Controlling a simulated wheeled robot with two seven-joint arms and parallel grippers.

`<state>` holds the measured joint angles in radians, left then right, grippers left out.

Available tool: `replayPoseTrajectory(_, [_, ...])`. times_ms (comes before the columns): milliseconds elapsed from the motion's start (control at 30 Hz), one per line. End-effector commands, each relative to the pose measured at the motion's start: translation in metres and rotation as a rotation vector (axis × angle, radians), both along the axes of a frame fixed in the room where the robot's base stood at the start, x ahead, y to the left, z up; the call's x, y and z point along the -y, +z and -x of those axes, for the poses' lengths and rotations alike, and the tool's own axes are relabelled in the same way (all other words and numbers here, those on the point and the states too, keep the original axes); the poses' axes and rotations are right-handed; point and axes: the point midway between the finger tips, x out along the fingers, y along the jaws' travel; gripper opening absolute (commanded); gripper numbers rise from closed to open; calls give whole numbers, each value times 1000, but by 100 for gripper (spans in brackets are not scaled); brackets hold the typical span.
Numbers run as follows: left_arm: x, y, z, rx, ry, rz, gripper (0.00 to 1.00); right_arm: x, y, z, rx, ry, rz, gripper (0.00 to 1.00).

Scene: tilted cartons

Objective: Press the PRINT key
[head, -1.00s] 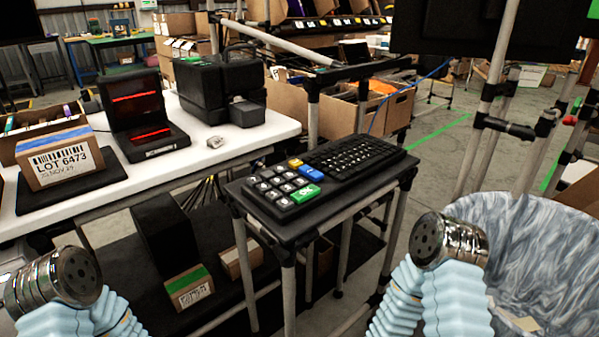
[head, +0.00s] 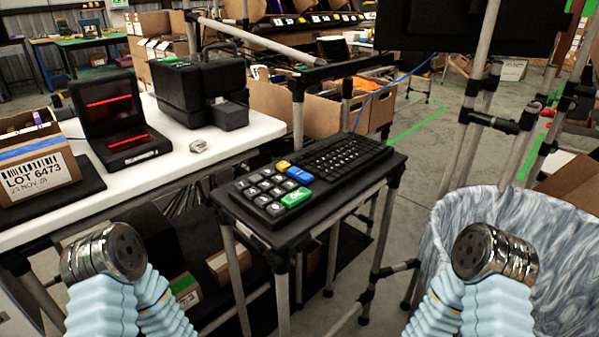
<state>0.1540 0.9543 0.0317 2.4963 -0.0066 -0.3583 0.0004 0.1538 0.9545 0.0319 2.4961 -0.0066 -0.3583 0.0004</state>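A black keyboard (head: 325,178) lies on a small dark stand (head: 345,203) in the middle of the head view. Its left part is a pad of large dark keys with white marks, plus a yellow key (head: 282,166), a blue key (head: 300,175) and a green key (head: 296,197). Its right part is a block of small black keys. The labels are too small to tell which key is PRINT. Both my arms show at the bottom as metal joints with pale blue sleeves, apart from the keyboard. I see no fingertips of either gripper.
A white table (head: 215,152) on the left bears a black printer-like machine (head: 200,95), a scanner with red lines (head: 110,115) and a labelled carton (head: 38,165). A large grey-patterned bin (head: 445,225) stands at right. Poles rise behind it.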

Motion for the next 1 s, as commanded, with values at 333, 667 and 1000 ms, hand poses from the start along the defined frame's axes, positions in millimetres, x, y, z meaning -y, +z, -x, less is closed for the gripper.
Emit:
replayPoseTrajectory(333, [0,0,0,0,0,0,55,0,0,0,0,0,0,11])
replayPoseTrajectory(667, [0,0,0,0,0,0,55,0,0,0,0,0,0,0])
replayPoseTrajectory(1000, [0,0,0,0,0,0,55,0,0,0,0,0,0,0])
